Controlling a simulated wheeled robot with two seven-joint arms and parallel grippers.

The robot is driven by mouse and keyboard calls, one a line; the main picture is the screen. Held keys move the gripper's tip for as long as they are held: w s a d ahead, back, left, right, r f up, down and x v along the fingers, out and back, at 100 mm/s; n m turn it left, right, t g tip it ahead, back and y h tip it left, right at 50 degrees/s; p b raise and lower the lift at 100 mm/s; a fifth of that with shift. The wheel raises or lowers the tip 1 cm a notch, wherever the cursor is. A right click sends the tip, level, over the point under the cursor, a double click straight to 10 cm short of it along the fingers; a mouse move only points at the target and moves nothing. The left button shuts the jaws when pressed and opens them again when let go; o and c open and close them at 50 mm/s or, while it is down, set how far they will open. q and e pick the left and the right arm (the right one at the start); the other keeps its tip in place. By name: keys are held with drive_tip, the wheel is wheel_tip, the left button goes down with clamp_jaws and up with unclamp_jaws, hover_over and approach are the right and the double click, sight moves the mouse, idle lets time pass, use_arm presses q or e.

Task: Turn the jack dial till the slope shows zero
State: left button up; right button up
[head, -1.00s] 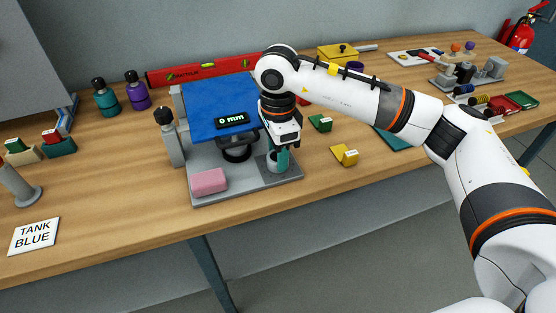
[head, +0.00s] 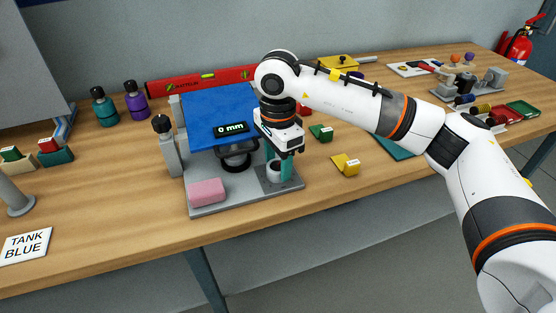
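A grey test rig (head: 222,208) stands on the bench with a tilted-looking blue plate (head: 205,105). A small black display (head: 230,129) at the plate's front edge reads "0 mm". A round black part (head: 237,162) sits under the plate. A black knob (head: 161,124) tops the grey post at the rig's left. I cannot tell which is the jack dial. My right gripper (head: 282,158) points down at the rig's front right corner, over a small grey cup (head: 273,176). Teal parts show at its fingers; its grip is unclear. My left gripper is out of view.
A pink block (head: 207,192) lies on the rig's base. A red spirit level (head: 200,81) lies behind. Green (head: 321,133) and yellow (head: 346,165) labelled blocks stand to the right. A "TANK BLUE" sign (head: 25,246) is at the left. Bench front is mostly clear.

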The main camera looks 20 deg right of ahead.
drive_tip(key=shift+o, duration=1.3)
drive_tip(key=shift+s, duration=0.15)
